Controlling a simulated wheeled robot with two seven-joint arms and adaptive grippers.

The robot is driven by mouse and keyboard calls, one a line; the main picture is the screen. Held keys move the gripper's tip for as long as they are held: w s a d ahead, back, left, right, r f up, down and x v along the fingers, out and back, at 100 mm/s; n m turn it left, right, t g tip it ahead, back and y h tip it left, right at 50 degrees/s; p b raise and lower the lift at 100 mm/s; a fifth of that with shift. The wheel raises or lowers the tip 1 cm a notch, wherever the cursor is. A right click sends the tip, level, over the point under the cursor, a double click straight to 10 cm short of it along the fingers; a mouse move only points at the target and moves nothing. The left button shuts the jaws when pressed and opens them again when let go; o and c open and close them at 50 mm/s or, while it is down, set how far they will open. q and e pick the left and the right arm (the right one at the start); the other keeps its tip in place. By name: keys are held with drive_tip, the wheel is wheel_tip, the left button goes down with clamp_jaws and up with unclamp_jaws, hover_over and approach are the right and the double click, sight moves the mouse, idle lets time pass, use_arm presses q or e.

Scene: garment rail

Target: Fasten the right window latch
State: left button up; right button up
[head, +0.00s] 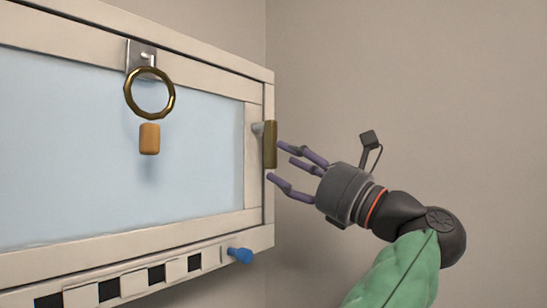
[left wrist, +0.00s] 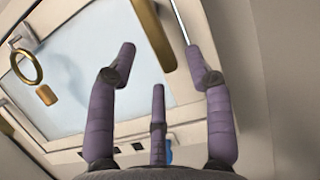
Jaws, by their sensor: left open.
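The right window latch (head: 270,145) is an upright brass bar on a grey mount at the right edge of the pale window frame. In the left wrist view a brass bar (left wrist: 153,33) that looks like this latch stands ahead of the fingers. My left gripper (head: 277,162) is just right of the latch, its purple fingers spread, open and empty. Its lower fingertip is near the latch's bottom end. I cannot tell whether a finger touches the latch. My right gripper is not in view.
A brass ring (head: 150,93) hangs from a metal bracket (head: 141,56) at the frame's top, with an orange block (head: 149,139) below it. A blue knob (head: 240,255) sticks out at the lower right of the frame. The wall (head: 410,70) right of the window is bare.

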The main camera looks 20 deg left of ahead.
sight(274, 156)
use_arm(q)
drive_tip(key=v, duration=0.7)
drive_tip(key=shift+w, duration=0.1)
drive_tip(key=x, duration=1.2)
drive_tip(key=shift+a+r, duration=0.1)
drive_tip(key=shift+a, duration=0.05)
